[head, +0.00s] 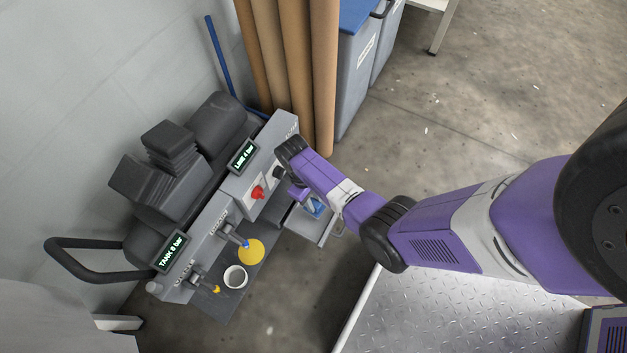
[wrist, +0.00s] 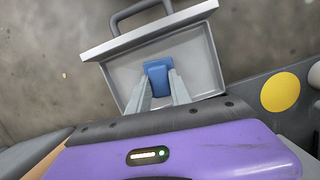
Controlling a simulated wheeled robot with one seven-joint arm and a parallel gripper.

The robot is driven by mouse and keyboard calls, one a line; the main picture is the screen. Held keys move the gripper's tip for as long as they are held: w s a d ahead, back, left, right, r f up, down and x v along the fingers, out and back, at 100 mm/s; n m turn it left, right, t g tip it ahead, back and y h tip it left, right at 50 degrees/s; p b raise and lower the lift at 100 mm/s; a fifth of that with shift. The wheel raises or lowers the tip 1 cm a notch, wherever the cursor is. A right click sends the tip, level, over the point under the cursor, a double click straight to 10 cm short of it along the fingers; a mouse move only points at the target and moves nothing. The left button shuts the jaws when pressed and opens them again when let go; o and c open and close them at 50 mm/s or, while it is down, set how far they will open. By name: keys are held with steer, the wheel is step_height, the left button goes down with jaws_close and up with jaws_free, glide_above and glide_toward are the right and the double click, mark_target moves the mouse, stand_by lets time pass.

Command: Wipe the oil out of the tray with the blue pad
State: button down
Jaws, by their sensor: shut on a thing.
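The grey tray (wrist: 207,72) is a shallow drawer with a handle, pulled out from the press; it also shows in the head view (head: 308,226). My gripper (wrist: 159,88) is shut on the blue pad (wrist: 157,70), with its fingers on either side. The pad is over the tray's inside, near the middle of its width. In the head view the blue pad (head: 314,207) shows below my wrist, within the tray's outline. I cannot tell if the pad touches the tray floor. No oil is plain on the visible tray floor; my gripper hides part of it.
The press panel has a red knob (head: 257,192), a "LINE 4 bar" display (head: 243,156) and a "TANK 8 bar" display (head: 171,251). Brown rolls (head: 297,70) and grey bins (head: 358,75) stand behind.

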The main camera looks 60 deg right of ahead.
steer(key=shift+s+p+v, duration=0.25)
steer(key=shift+p+v, duration=0.8)
steer(key=shift+v, duration=0.15)
steer(key=shift+s+p+v, duration=0.25)
steer(key=shift+p+v, duration=0.85)
steer(key=shift+v, duration=0.1)
steer(key=shift+s+p+v, duration=0.25)
steer(key=shift+p+v, duration=0.8)
steer(key=shift+v, duration=0.1)
steer(key=shift+r, duration=0.2)
